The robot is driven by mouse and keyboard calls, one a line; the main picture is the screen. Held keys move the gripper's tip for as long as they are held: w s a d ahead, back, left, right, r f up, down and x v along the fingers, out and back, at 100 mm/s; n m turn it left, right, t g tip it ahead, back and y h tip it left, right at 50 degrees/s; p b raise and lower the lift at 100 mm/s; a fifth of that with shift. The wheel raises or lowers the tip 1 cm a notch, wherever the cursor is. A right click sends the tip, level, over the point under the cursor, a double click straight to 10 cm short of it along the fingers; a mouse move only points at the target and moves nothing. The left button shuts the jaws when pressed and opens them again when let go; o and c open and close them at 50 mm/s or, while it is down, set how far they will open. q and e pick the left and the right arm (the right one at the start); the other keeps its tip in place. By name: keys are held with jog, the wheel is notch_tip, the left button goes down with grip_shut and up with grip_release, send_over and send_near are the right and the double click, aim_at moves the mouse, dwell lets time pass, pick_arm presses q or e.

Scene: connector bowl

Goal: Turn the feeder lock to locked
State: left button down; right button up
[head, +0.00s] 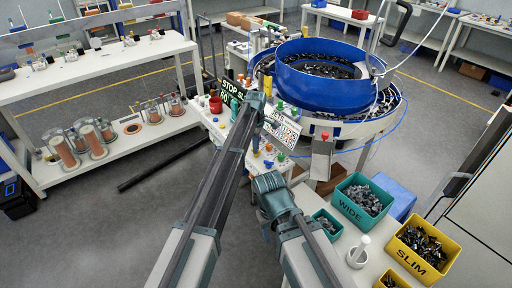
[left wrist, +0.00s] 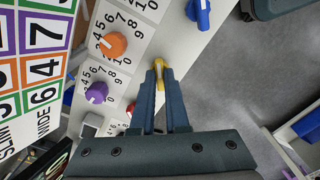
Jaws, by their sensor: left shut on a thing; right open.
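In the left wrist view, my left gripper (left wrist: 158,72) is shut on a small yellow knob (left wrist: 158,62) at the edge of a white panel (left wrist: 180,40). I see no label naming the feeder lock, and the fingertips partly cover the yellow knob. In the head view my left gripper (head: 257,145) reaches down over the control panel, its tips small and partly hidden by the arm.
Beside the left gripper are an orange dial (left wrist: 112,45), a purple dial (left wrist: 96,92) and a blue knob (left wrist: 200,12). A blue bowl feeder (head: 318,90) stands behind the panel. A teal WIDE bin (head: 345,220) and yellow SLIM bin (head: 408,260) stand at right.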

pick_arm(q)
jog(key=m, duration=0.4)
jog(key=shift+m, duration=0.3)
jog(key=m, duration=0.3)
jog(key=shift+m, duration=0.4)
jog(key=m, duration=0.4)
jog(key=shift+m, duration=1.7)
jog(key=shift+s, duration=0.1)
jog(key=c, duration=0.9)
grip_release()
